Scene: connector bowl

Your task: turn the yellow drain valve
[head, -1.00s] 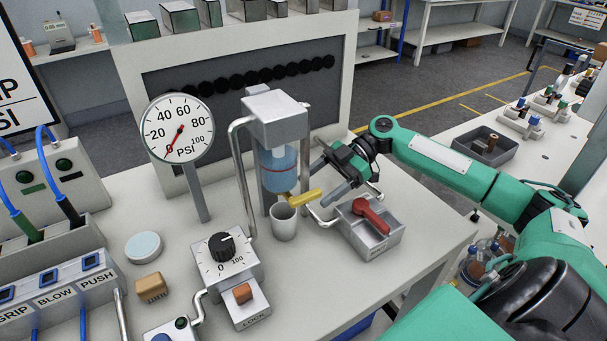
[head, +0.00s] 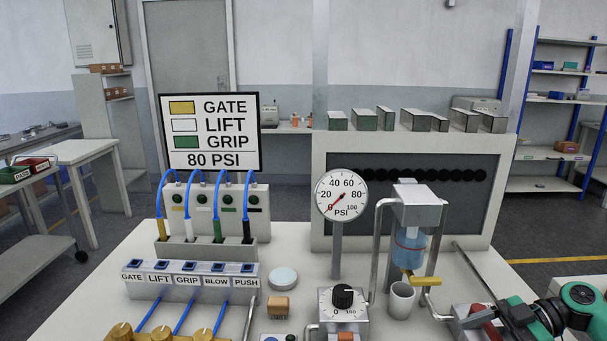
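The yellow drain valve (head: 424,281) is a short yellow bar under the clear bowl of blue liquid (head: 409,249). It lies roughly level, pointing right, just above and right of a grey cup (head: 400,299). My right gripper (head: 512,318) is at the lower right, beside the red lever (head: 481,318) on its grey box. It is apart from the yellow valve. Its fingers are small and partly hidden, so I cannot tell whether they are open or shut. My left gripper is not in view.
The pressure gauge (head: 341,196) has its red needle near the zero end. A black knob (head: 342,297) stands in front of it. A sign (head: 210,131) reads GATE, LIFT, GRIP, 80 PSI. Pipes (head: 376,255) flank the bowl. A round pale disc (head: 283,278) lies on clear bench.

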